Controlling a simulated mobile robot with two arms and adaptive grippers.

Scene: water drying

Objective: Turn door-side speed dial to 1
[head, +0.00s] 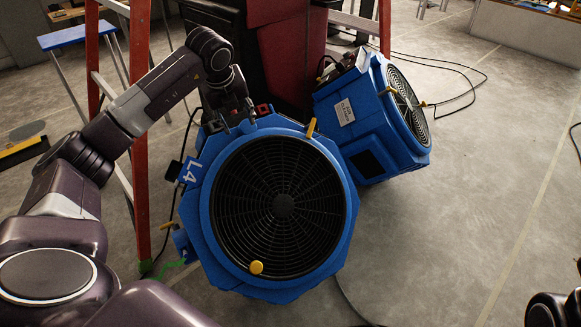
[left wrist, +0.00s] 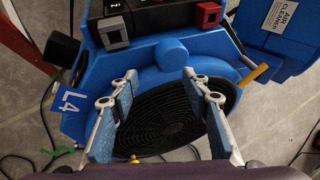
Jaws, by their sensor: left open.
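A blue fan (head: 205,230) with a round black grille and an L4 label stands in front, its grille facing up toward me. A second blue air-cleaner fan (head: 375,150) stands behind it to the right. I cannot read a dial setting. My left gripper (head: 238,118) is open and empty above the front fan's top edge. In the left wrist view its spread fingers (left wrist: 160,80) point toward the panel, apart from both knobs.
An orange ladder (head: 140,130) stands close left of the front fan, beside my left arm. A dark red and black object (head: 290,50) rises behind the fans. Black cables (head: 465,75) lie on the floor. The floor at right (head: 480,190) is mostly clear.

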